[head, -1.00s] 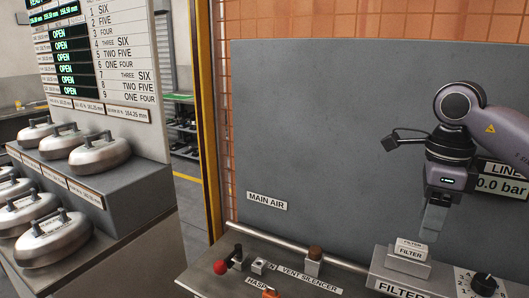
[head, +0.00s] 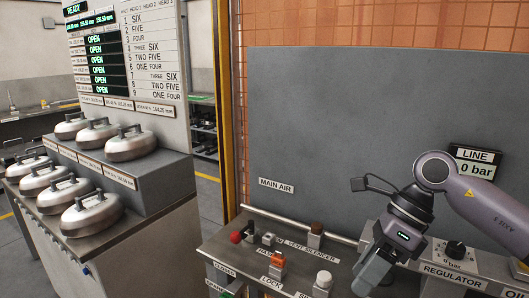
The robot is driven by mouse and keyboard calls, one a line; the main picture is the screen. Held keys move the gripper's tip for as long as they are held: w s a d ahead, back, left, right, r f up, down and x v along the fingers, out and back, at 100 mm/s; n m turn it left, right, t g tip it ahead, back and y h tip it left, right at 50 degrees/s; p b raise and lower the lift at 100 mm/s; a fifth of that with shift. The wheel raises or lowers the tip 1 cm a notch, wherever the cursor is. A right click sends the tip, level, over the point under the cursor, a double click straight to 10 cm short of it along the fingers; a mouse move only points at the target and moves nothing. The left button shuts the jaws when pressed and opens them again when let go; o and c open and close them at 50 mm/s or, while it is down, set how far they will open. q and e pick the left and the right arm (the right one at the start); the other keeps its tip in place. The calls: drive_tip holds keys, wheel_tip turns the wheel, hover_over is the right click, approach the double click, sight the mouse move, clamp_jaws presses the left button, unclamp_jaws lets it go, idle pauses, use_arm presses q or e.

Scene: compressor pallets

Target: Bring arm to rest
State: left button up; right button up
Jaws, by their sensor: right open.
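My right arm comes in from the right edge in the head view. Its gripper (head: 372,276) points down and to the left, low in the picture, in front of the bench by the regulator. The gripper is open and I see nothing held in it. It hides the part of the bench where the filter stood in view. My left gripper is not in view.
The bench (head: 222,250) carries a red knob (head: 236,237), a vent silencer (head: 315,236), an orange lock part (head: 277,260) and a regulator (head: 456,250). A grey panel (head: 330,130) stands behind. Several lidded metal pots (head: 130,143) stand on a stepped stand at left.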

drive_tip(key=s+a+r+m+t+y+p, duration=0.1)
drive_tip(key=s+a+m+y, duration=0.1)
drive_tip(key=a+m+y, duration=0.4)
drive_tip(key=s+a+m+t+y, duration=0.1)
drive_tip(key=s+a+m+y, duration=0.25)
drive_tip(key=a+y, duration=0.5)
drive_tip(key=w+d+f+m+t+h, duration=0.1)
drive_tip(key=d+f+m+t+h, duration=0.25)
drive_tip(key=m+t, duration=0.4)
drive_tip(key=w+d+f+m+t+h+p, duration=0.1)
drive_tip(key=d+f+m+t+h, duration=0.25)
drive_tip(key=m, duration=0.65)
drive_tip(key=w+d+f+m+t+h, duration=0.2)
drive_tip(key=d+f+m+t+h, duration=0.15)
drive_tip(key=m+t, duration=0.35)
drive_tip(key=s+d+f+m+g+h, duration=0.3)
drive_tip(key=s+f+m, duration=0.3)
drive_tip(key=f, duration=0.3)
drive_tip(key=s+d+f+m+g+h, duration=0.4)
drive_tip(key=s+f+m, duration=0.2)
drive_tip(key=s+f, duration=0.3)
drive_tip(key=shift+d+f+g+h+p, duration=0.3)
drive_tip(key=shift+f+g+p, duration=0.15)
drive_tip(key=shift+f, duration=0.2)
